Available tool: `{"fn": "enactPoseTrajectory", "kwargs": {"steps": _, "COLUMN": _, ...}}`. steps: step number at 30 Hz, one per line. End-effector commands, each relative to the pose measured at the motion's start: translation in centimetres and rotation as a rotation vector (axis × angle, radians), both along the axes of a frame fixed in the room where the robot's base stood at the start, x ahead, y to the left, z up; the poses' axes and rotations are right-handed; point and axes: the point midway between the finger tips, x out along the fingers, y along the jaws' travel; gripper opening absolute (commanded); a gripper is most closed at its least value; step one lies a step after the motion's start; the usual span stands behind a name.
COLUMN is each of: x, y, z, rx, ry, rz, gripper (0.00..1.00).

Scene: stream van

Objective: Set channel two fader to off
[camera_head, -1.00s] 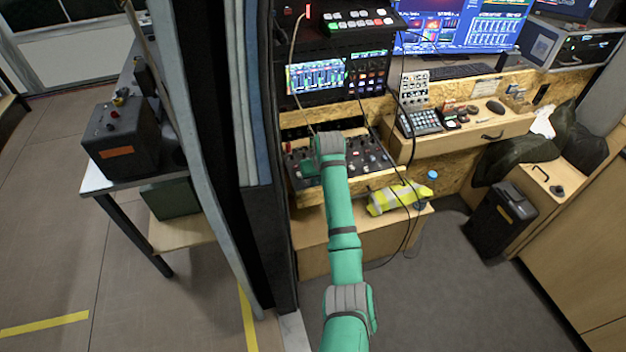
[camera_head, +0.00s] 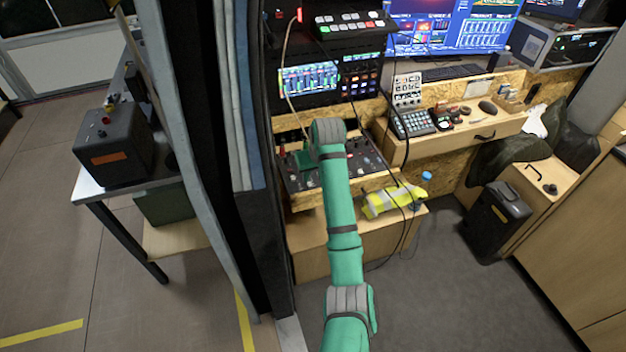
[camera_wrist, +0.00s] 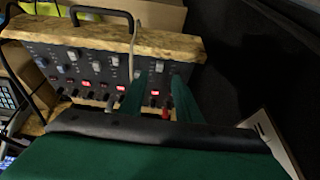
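A black control panel (camera_head: 357,160) with knobs, grey caps and small red displays sits in a wooden-edged desk section. In the wrist view the panel (camera_wrist: 60,62) fills the upper left and middle. Several grey fader or switch caps (camera_wrist: 97,58) stand on it. I cannot read which one is channel two. My gripper (camera_wrist: 158,90) shows as two green fingers apart, with nothing visible between them but the panel behind. Its fingers overlap the right part of the panel; contact cannot be told.
A thin pale cable (camera_wrist: 134,40) hangs in front of the panel near the fingers. A black handle (camera_wrist: 100,12) stands beyond the wooden edge. A dark curtain (camera_head: 262,230) is close on the left. A yellow vest (camera_head: 385,202) lies below the panel. The grey floor (camera_head: 450,290) is clear.

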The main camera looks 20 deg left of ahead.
Motion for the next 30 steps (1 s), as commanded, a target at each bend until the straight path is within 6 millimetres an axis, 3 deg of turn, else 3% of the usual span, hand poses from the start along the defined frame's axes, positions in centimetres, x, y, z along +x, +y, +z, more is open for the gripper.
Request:
{"fn": "enactPoseTrajectory", "kwargs": {"steps": 3, "x": -0.5, "y": -0.4, "z": 1.6, "rx": 0.000, "ry": 0.000, "rz": -0.001, "gripper": 0.30}}
{"fn": "enactPoseTrajectory", "kwargs": {"steps": 9, "x": -0.9, "y": -0.9, "z": 2.7, "rx": 0.000, "ry": 0.003, "rz": -0.004, "gripper": 0.30}}
{"fn": "enactPoseTrajectory", "kwargs": {"steps": 30, "x": -0.9, "y": -1.0, "z": 2.8, "rx": 0.000, "ry": 0.002, "rz": -0.005, "gripper": 0.30}}
